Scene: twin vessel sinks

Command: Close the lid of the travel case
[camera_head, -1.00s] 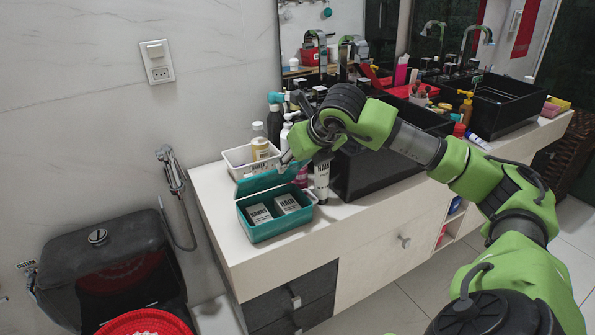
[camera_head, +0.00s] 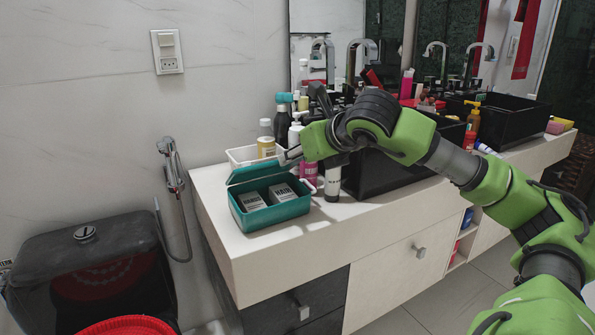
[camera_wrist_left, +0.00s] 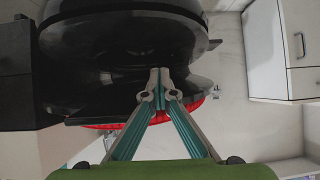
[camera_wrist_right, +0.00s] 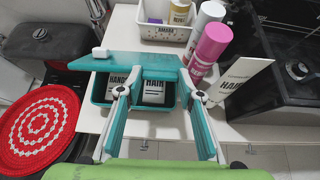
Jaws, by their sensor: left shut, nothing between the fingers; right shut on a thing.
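The teal travel case (camera_head: 270,217) sits on the near left end of the white counter, with two labelled packets inside. Its lid (camera_head: 256,174) is hinged up at the back and partly open; it also shows in the right wrist view (camera_wrist_right: 140,65). My right gripper (camera_head: 289,156) is at the top right of the lid. My left gripper (camera_wrist_left: 160,75) is shut and empty in the left wrist view, over the dark toilet, away from the case.
A white basket (camera_head: 243,155) with bottles stands behind the case. A pink can (camera_wrist_right: 211,44) and a white tube (camera_head: 332,183) stand to its right, beside the black sink (camera_head: 375,177). The counter in front of the case is clear. The toilet (camera_head: 95,260) is at left.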

